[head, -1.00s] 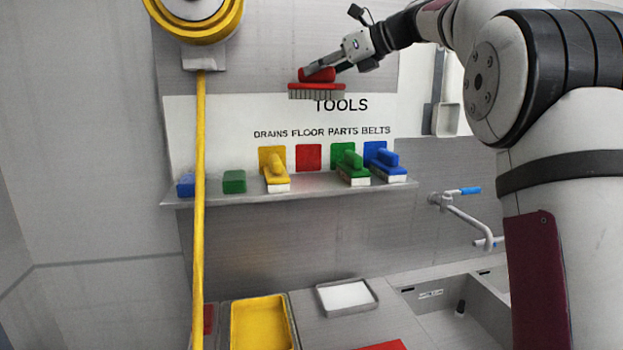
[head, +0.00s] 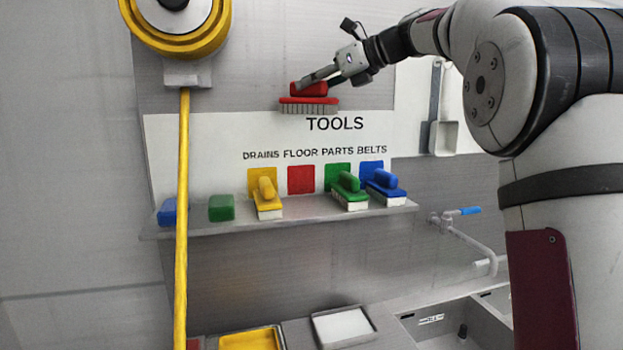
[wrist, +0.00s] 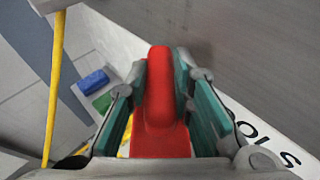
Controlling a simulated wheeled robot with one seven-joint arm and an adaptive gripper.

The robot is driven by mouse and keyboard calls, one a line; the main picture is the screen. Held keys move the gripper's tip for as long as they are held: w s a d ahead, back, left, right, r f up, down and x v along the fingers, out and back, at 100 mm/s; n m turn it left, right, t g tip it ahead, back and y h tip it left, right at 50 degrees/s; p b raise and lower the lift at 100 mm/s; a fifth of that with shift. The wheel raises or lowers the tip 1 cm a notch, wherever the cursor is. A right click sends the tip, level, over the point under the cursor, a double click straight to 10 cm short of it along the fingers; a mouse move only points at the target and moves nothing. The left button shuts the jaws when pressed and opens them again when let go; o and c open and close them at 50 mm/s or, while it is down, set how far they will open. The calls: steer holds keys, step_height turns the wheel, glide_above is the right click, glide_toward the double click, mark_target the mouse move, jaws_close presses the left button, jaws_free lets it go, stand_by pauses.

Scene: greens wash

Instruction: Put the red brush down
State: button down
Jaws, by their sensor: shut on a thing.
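My gripper (head: 322,80) is shut on the red brush (head: 308,101) and holds it in the air, bristles down, in front of the wall above the TOOLS lettering. In the wrist view, the red handle (wrist: 158,90) lies between the two finger pads. The tool shelf (head: 290,223) runs along the wall well below the brush. A red square (head: 301,180) marks the board under FLOOR, and the shelf in front of it is bare. A yellow brush (head: 267,197) stands to its left, and a green brush (head: 349,191) and a blue brush (head: 384,187) to its right.
A blue block (head: 168,212) and a green block (head: 221,208) sit at the shelf's left end. A yellow hose (head: 183,250) hangs from a reel (head: 180,22) in front of the shelf. A tap (head: 470,236), sink and trays (head: 343,327) lie below.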

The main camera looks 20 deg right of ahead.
step_height(320, 180, down, 21)
steer(key=p, duration=0.4)
steer(key=shift+f, duration=0.1)
steer(key=shift+f, duration=0.1)
steer(key=c, duration=1.4)
jaws_free()
steer(key=shift+f, duration=0.1)
